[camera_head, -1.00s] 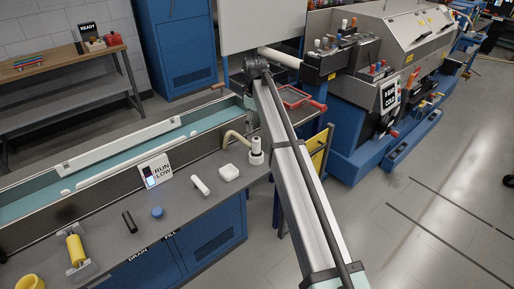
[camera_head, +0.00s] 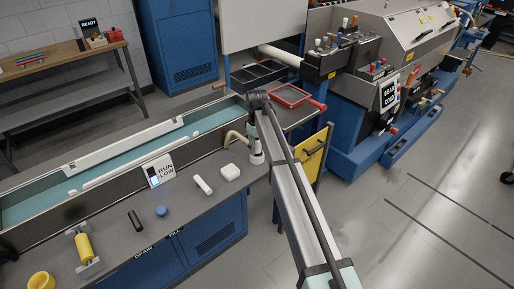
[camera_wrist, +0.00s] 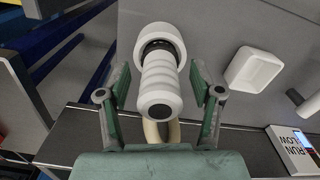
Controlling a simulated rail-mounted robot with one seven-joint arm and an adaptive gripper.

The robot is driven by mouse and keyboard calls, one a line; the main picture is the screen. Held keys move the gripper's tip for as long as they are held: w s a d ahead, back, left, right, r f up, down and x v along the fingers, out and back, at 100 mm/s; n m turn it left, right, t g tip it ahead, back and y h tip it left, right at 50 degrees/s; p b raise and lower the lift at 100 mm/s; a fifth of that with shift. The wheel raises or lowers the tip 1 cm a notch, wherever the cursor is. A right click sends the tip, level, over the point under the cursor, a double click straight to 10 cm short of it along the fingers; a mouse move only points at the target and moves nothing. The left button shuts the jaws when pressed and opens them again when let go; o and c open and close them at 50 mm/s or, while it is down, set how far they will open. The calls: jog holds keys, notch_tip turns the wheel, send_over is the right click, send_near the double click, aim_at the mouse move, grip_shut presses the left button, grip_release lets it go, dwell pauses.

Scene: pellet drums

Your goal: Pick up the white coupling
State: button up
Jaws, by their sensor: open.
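The white coupling (camera_wrist: 160,82) is a ribbed white cylinder with a wider white collar (camera_wrist: 159,42) at its far end. In the wrist view it lies between the two green-grey fingers of my gripper (camera_wrist: 159,76), which are open with a gap on both sides. A beige hose (camera_wrist: 162,132) shows behind its near end. In the head view the coupling (camera_head: 257,157) stands at the right end of the grey bench, partly hidden by my arm.
A white square piece (camera_head: 230,173) and a white cylinder (camera_head: 203,186) lie left of the coupling. A RUN LOW sign (camera_head: 159,171) stands by the long trough (camera_head: 110,163). A blue cap (camera_head: 161,211) and black cylinder (camera_head: 135,221) lie further left. A red-rimmed tray (camera_head: 291,95) is behind.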

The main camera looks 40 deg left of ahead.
jog(key=shift+f, duration=0.1)
grip_shut()
dwell(0.3)
